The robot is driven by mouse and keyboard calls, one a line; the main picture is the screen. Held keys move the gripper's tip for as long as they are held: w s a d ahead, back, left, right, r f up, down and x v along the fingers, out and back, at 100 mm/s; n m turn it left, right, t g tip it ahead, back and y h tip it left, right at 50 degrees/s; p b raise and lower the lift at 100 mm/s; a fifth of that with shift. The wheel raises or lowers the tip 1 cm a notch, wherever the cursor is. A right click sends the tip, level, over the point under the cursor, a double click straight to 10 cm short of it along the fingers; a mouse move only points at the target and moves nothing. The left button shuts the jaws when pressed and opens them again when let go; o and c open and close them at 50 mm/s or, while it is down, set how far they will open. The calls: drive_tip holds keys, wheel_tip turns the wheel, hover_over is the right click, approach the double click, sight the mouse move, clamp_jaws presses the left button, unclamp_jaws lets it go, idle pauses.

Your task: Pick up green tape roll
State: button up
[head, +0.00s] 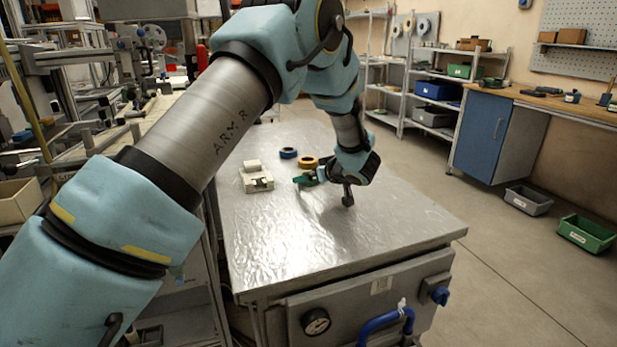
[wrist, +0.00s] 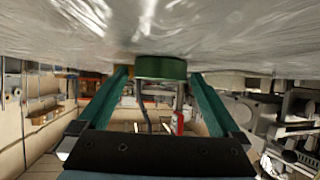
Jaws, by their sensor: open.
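The green tape roll (wrist: 160,68) lies on the shiny metal table, which appears at the top of the wrist view. My gripper (wrist: 160,76) is open, with one teal finger on each side of the roll. Gaps show between the roll and both fingers, and nothing is gripped. In the head view my gripper (head: 316,175) is low over the table, pointing left. A green patch shows at its tip there, but I cannot clearly separate roll from fingers.
A blue tape roll (head: 288,153) and a yellow tape roll (head: 308,162) lie just behind my gripper. A cream-coloured holder (head: 257,178) stands to the left. The front of the metal table (head: 300,245) is clear.

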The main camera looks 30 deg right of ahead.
drive_tip(key=shift+w+f, duration=0.15)
drive_tip(key=shift+w, duration=0.2)
drive_tip(key=c, duration=1.2)
